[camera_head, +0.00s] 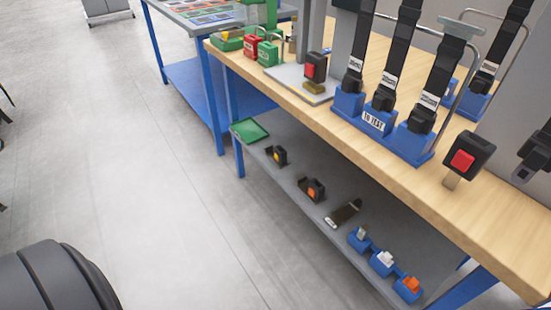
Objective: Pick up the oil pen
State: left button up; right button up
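I cannot make out an oil pen for sure in the head view. Small items that could include it stand near the far end of the wooden workbench (350,131), beside a red block (251,47) and a green block (268,54). They are too small to tell apart. Neither my left nor my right gripper is in view.
A blue stand marked "TO TEST" (373,121) holds several black belt straps. A red-button buckle (463,160) is at the right. The lower shelf (325,232) carries a green tray (249,131), buckles and blue holders (382,264).

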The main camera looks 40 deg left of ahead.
aim_at(294, 18)
jog(key=i+j, duration=0.2)
jog(key=j, duration=0.35)
jog(key=i+j, duration=0.2)
jog(key=j, duration=0.3)
jog(key=i+j+z, duration=0.1)
jog(key=j, duration=0.45)
jog(key=i+j, duration=0.25)
jog(key=j, duration=0.3)
jog(key=i+j, duration=0.15)
jog(key=j, duration=0.35)
jog(key=i+j, duration=0.15)
jog(key=j, duration=0.4)
jog(key=i+j+z, duration=0.1)
jog(key=j, duration=0.45)
jog(key=i+j, duration=0.25)
jog(key=j, duration=0.3)
